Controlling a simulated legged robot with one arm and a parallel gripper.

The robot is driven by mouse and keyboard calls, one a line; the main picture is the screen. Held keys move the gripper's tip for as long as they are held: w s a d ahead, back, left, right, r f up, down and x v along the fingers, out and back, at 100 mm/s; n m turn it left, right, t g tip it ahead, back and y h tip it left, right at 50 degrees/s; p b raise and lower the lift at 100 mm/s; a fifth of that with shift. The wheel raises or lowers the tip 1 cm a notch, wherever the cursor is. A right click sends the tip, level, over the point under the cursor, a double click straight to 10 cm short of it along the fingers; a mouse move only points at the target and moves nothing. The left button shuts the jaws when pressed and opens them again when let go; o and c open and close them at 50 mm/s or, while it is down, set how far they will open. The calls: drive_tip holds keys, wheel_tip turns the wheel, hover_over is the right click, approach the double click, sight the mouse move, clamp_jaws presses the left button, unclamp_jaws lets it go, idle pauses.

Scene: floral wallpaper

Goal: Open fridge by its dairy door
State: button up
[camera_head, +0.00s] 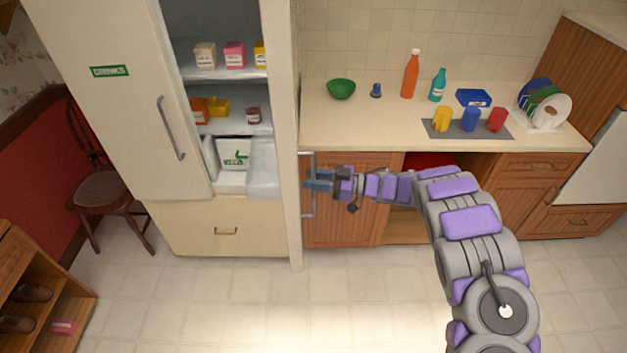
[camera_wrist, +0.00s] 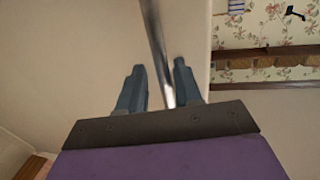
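The cream fridge (camera_head: 228,218) stands at the left of the head view. Its right door (camera_head: 280,120) is swung out and seen nearly edge-on; no dairy label is visible on it. A metal bar handle (camera_head: 307,210) is on its outer face. My gripper (camera_head: 318,182) is at this handle. In the wrist view the handle bar (camera_wrist: 157,45) runs between my two fingers (camera_wrist: 158,92), with gaps beside it, so the fingers look open around it. The left door (camera_head: 125,110), labelled DRINKS, is closed, with its own handle (camera_head: 172,128).
Fridge shelves (camera_head: 240,73) hold small boxes. A wooden counter (camera_head: 385,135) with a green bowl (camera_head: 341,89), bottles and cups stands right, close behind my arm. A chair (camera_head: 108,190) and shoe rack (camera_head: 45,290) are left. The tiled floor in front is clear.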

drive_tip(key=s+d, duration=0.2)
drive_tip(key=d, duration=1.5)
drive_tip(key=shift+s+d+p, duration=0.15)
drive_tip(key=shift+s+p, duration=0.05)
drive_tip(key=shift+p, duration=0.2)
